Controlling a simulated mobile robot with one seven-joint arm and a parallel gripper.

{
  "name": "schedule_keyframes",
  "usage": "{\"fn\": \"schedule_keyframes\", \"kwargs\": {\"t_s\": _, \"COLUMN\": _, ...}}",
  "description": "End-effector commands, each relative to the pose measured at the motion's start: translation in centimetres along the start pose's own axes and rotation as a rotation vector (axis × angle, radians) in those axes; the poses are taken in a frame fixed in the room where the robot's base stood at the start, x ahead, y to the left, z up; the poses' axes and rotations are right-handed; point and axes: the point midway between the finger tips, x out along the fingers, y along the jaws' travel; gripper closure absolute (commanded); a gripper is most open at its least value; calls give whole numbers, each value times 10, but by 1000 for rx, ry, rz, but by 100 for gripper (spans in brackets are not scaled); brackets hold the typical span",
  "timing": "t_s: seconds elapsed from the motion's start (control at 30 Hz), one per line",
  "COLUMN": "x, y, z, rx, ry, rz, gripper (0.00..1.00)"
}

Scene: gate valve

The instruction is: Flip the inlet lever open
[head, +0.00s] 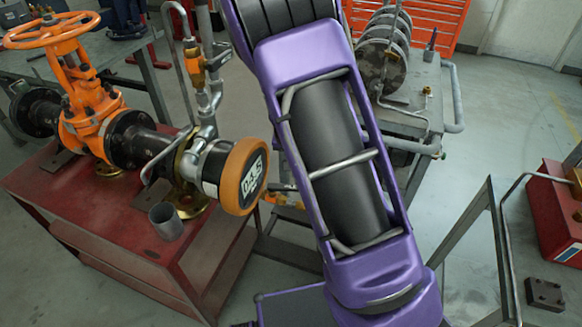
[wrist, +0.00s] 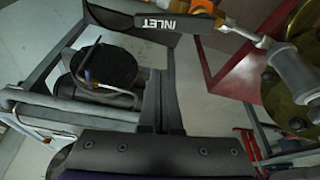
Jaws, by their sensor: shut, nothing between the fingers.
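The inlet lever (wrist: 165,22) shows at the top of the wrist view as a dark handle with white INLET lettering. Its right end meets orange and silver valve parts (wrist: 240,28). My gripper (wrist: 146,155) shows as a dark bolted edge along the bottom of the wrist view. A visible gap separates this edge from the lever in the picture. In the head view, my purple arm covers the gripper. A small orange valve (head: 284,199) shows partly beside my arm; the lever cannot be made out there.
In the head view, the red bench (head: 95,225) carries an orange handwheel valve (head: 88,120) and pipe with an orange-rimmed end (head: 243,178). A grey metal table (head: 418,95) stands behind my arm. A railing (head: 482,215) stands at right. Open floor lies beyond.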

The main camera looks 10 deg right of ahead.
Motion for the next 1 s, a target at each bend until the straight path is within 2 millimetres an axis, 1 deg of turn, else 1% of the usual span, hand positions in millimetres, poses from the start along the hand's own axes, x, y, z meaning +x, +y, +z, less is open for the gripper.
{"fn": "schedule_keyframes", "kwargs": {"t_s": 0.03, "x": -12, "y": -1, "z": 0, "rx": 0, "ry": 0, "rz": -1, "gripper": 100}}
{"fn": "schedule_keyframes", "kwargs": {"t_s": 0.1, "x": -23, "y": 0, "z": 0, "rx": 0, "ry": 1, "rz": -1, "gripper": 100}}
{"fn": "schedule_keyframes", "kwargs": {"t_s": 0.2, "x": -34, "y": 0, "z": 0, "rx": 0, "ry": -1, "rz": 0, "gripper": 100}}
{"fn": "schedule_keyframes", "kwargs": {"t_s": 0.3, "x": -40, "y": 0, "z": 1, "rx": 1, "ry": -2, "rz": 1, "gripper": 100}}
{"fn": "schedule_keyframes", "kwargs": {"t_s": 0.83, "x": -42, "y": 1, "z": 0, "rx": 0, "ry": -1, "rz": 1, "gripper": 100}}
{"fn": "schedule_keyframes", "kwargs": {"t_s": 0.93, "x": -50, "y": -2, "z": -8, "rx": -19, "ry": 23, "rz": 0, "gripper": 100}}
{"fn": "schedule_keyframes", "kwargs": {"t_s": 0.97, "x": -56, "y": -3, "z": -14, "rx": -33, "ry": 39, "rz": 0, "gripper": 100}}
{"fn": "schedule_keyframes", "kwargs": {"t_s": 1.0, "x": -67, "y": -6, "z": -25, "rx": -59, "ry": 68, "rz": 1, "gripper": 100}}
